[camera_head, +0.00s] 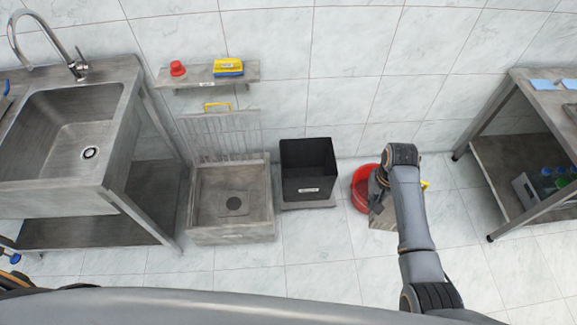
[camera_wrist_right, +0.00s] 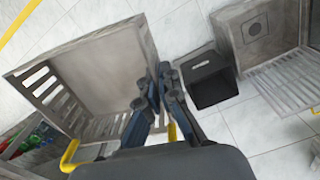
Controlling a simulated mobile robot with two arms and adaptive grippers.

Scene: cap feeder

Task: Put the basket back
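The grey metal basket (camera_wrist_right: 105,65), with slotted sides and a yellow handle (camera_wrist_right: 70,156), fills the left of the right wrist view. In the head view only a small part of the basket (camera_head: 383,240) shows under my right arm. My right gripper (camera_wrist_right: 168,72) has its fingers close together across the handle and appears shut on it; the exact contact is hidden. In the head view the right gripper (camera_head: 379,192) is beside the red bucket. A grey floor basin (camera_head: 205,230) stands open, its slatted grate (camera_head: 219,135) raised behind it. At the far left edge, part of my left gripper (camera_head: 12,256) shows.
A black bin (camera_head: 308,170) stands between the basin and the red bucket (camera_head: 360,187). A sink unit (camera_head: 125,100) is on the left. A metal table (camera_head: 530,140) with a lower shelf is on the right. A wall shelf (camera_head: 200,75) holds red and yellow items. The front floor is clear.

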